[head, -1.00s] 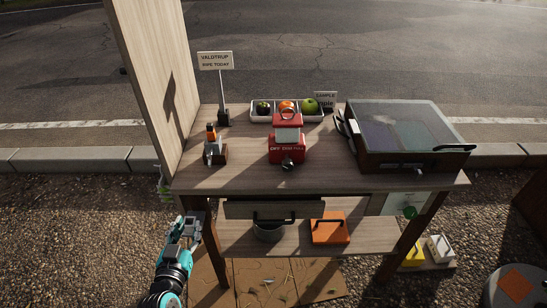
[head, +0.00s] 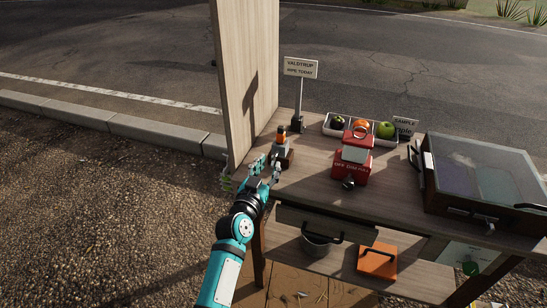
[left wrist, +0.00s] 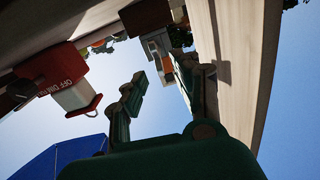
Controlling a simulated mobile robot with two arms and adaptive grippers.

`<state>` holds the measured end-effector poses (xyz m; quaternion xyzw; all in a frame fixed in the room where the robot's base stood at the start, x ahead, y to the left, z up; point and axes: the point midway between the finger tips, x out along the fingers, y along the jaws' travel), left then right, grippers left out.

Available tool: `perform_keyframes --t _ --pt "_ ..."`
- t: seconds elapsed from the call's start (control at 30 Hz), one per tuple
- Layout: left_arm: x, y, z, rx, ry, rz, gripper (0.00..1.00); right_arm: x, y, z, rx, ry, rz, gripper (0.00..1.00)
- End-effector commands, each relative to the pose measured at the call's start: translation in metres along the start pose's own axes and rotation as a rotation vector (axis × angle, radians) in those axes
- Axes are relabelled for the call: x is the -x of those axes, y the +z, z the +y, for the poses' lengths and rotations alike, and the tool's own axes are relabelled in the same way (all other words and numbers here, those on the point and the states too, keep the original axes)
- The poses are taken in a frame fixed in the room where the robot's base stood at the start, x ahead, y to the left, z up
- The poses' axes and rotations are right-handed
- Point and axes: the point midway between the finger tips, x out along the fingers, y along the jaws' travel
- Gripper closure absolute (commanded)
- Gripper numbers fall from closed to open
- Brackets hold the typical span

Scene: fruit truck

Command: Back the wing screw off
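A small device with an orange top (head: 281,134) and a brown wooden base (head: 283,158) stands on the left part of the tabletop. It also shows beyond my fingers in the left wrist view (left wrist: 158,44). A wing screw cannot be made out clearly; the device is small and partly behind my gripper. My left gripper (head: 264,172) is at the table's left front edge, just in front of the device. Its two fingers are apart and empty in the left wrist view (left wrist: 160,82). My right gripper is not in view.
A red box (head: 352,164) with a front knob (head: 348,184) stands right of the device. Behind are a sign (head: 301,68) and a fruit tray (head: 330,130). A glass-topped case (head: 480,185) fills the right. An upright wooden panel (head: 246,80) borders the left.

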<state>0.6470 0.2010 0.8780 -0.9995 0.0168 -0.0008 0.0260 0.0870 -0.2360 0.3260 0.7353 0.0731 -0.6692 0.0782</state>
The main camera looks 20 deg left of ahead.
Motion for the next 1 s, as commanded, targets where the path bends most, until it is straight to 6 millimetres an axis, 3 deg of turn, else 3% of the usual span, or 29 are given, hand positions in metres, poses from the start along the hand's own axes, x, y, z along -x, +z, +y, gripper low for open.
perform_keyframes --t 0.1,0.23,0.63,0.9,1.0 --pt "-0.022 -0.001 0.000 0.001 0.001 0.001 0.69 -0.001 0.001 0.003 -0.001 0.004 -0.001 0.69" --pt "-0.036 0.000 0.001 0.000 0.001 0.000 0.69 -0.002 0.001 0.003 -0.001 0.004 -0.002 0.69" --pt "-0.045 0.000 0.000 0.000 0.000 -0.001 0.69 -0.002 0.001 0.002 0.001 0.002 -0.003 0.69" --pt "-0.045 0.000 0.000 0.000 0.000 -0.001 1.00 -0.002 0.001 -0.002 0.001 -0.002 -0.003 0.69" --pt "-0.045 0.001 0.000 0.000 0.001 -0.001 1.00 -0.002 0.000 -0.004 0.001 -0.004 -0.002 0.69"
